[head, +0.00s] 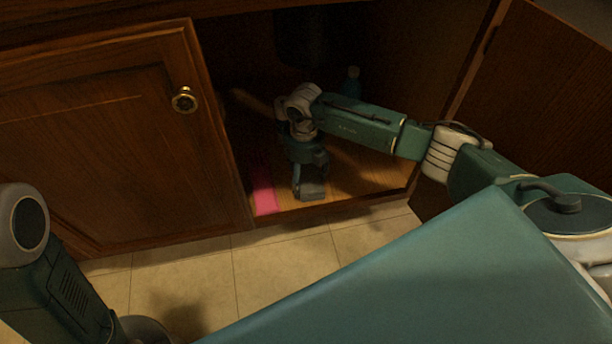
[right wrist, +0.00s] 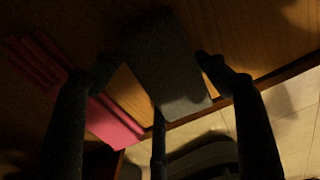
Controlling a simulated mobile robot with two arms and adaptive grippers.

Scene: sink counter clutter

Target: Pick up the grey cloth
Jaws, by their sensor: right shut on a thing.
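The grey cloth (right wrist: 168,75) looks like a flat folded block. In the right wrist view it lies between the fingers of my right gripper (right wrist: 155,64), which is shut on it. In the head view my right gripper (head: 309,178) points down inside the open cabinet, and the grey cloth (head: 312,191) shows at its tips near the cabinet's front edge. I cannot tell whether the cloth is clear of the cabinet floor. My left gripper is not in view.
A pink item (head: 264,192) lies on the cabinet floor left of the gripper; it also shows in the right wrist view (right wrist: 112,126). A teal bottle (head: 352,83) stands farther back.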

